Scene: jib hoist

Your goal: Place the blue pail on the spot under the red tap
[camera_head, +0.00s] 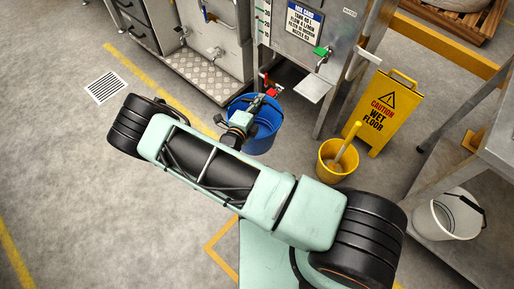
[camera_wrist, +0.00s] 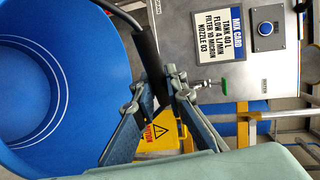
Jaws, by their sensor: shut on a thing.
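The blue pail (camera_head: 264,142) is below the front of the steel tank, and its open mouth fills the left of the wrist view (camera_wrist: 60,95). My gripper (camera_wrist: 156,86) is shut on the black grip of the pail's handle (camera_wrist: 147,50). In the head view my gripper (camera_head: 258,105) is over the pail and partly covers it. The red tap (camera_head: 265,81) shows just beyond my gripper, close to the pail's far rim. I cannot tell whether the pail touches the floor. The spot under the red tap is hidden.
A green tap (camera_head: 322,52) sits right of the red one, above a small metal shelf (camera_head: 313,88). A yellow wet-floor sign (camera_head: 377,112) and a yellow bucket (camera_head: 338,160) stand to the right. A white pail (camera_head: 447,215) is at far right. Floor at left is clear around a drain grate (camera_head: 105,87).

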